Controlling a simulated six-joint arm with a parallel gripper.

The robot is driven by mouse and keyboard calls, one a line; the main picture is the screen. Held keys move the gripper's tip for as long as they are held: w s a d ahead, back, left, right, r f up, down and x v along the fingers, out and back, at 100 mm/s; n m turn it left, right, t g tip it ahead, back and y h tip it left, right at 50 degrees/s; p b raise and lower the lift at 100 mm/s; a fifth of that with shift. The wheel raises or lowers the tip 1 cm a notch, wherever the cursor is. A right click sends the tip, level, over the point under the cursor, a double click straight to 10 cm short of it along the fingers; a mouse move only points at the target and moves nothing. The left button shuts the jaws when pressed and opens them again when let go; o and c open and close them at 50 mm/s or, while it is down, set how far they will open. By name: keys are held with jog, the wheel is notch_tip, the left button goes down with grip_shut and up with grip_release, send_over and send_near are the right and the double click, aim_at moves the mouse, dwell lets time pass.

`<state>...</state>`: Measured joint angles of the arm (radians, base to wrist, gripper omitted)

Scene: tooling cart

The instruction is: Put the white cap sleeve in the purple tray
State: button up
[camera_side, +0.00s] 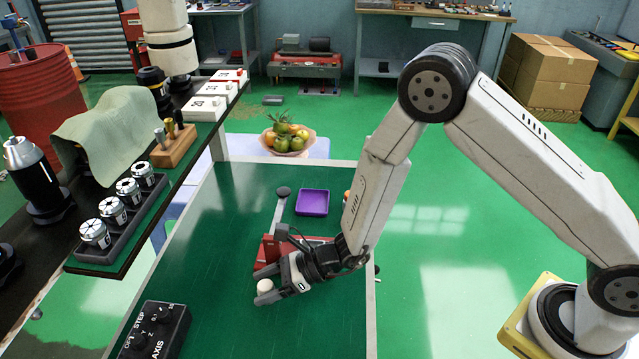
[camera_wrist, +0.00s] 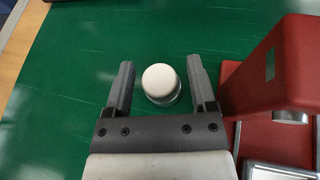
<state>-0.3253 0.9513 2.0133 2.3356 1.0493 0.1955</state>
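The white cap sleeve (camera_wrist: 161,83) stands on the green cart top, its round white top facing up. In the side view the white cap sleeve (camera_side: 265,286) shows between my fingers. My gripper (camera_wrist: 160,80) is open, with one finger on each side of the sleeve. In the side view my gripper (camera_side: 266,284) is low over the cart top. The purple tray (camera_side: 312,203) lies farther back on the cart top and looks empty.
A red device (camera_wrist: 275,70) stands close to the right finger; it also shows behind my gripper in the side view (camera_side: 268,252). A grey lever with a dark knob (camera_side: 283,192) rises beside the tray. A black control box (camera_side: 155,330) sits front left. The front middle of the green top is clear.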

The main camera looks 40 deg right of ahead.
dwell(0.4)
jog(key=shift+v, duration=0.85)
jog(key=v, duration=1)
jog(key=shift+s+d+r, duration=0.1)
jog(key=shift+s+r, duration=0.05)
jog(key=shift+r, duration=0.05)
